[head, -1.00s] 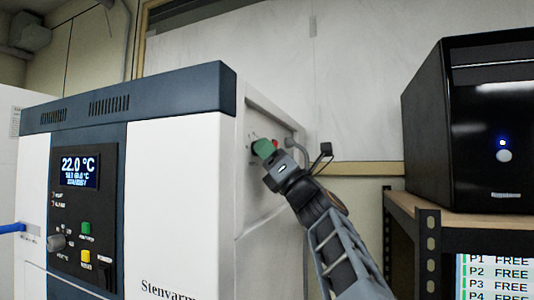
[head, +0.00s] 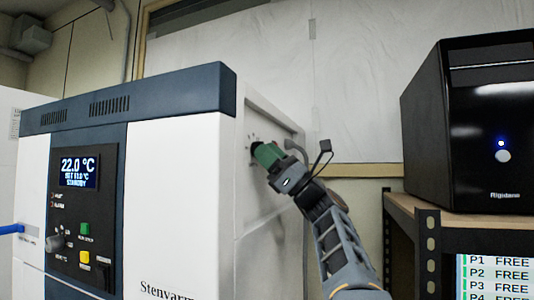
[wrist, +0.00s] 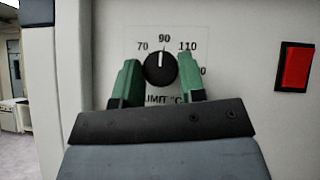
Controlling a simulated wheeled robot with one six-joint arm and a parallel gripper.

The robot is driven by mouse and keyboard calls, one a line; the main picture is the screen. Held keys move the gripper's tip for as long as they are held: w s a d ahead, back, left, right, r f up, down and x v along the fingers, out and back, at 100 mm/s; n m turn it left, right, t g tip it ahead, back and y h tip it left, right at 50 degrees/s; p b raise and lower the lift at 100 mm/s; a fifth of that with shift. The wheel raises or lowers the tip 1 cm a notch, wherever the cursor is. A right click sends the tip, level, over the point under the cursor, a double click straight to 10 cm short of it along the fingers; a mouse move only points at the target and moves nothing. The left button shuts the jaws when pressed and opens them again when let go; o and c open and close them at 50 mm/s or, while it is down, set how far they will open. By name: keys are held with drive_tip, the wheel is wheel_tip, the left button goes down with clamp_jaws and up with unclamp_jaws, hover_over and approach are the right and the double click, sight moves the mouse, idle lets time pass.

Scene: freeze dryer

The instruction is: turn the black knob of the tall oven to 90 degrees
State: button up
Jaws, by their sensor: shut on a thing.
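The black knob (wrist: 160,69) is on the side wall of the tall oven (head: 175,190). In the wrist view its white pointer line points up at the printed 90, between 70 and 110. My gripper (wrist: 159,78) has one green finger at each side of the knob and is shut on it. In the head view my gripper (head: 262,154) reaches the oven's right side from the right, and its fingers hide the knob there.
A red switch (wrist: 295,67) sits right of the knob in the wrist view. The oven's front has a display (head: 79,167) and several buttons. A black computer-like box (head: 470,130) stands on a shelf (head: 440,215) to the right, beside my arm.

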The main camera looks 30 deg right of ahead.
drive_tip(key=shift+n, duration=0.3)
drive_tip(key=o, duration=0.9)
drive_tip(key=b+v, duration=0.5)
drive_tip(key=v, duration=0.8)
drive_tip(key=shift+s+d+f+b, duration=0.15)
drive_tip(key=shift+d+f+b, duration=0.1)
drive_tip(key=shift+d+b, duration=0.05)
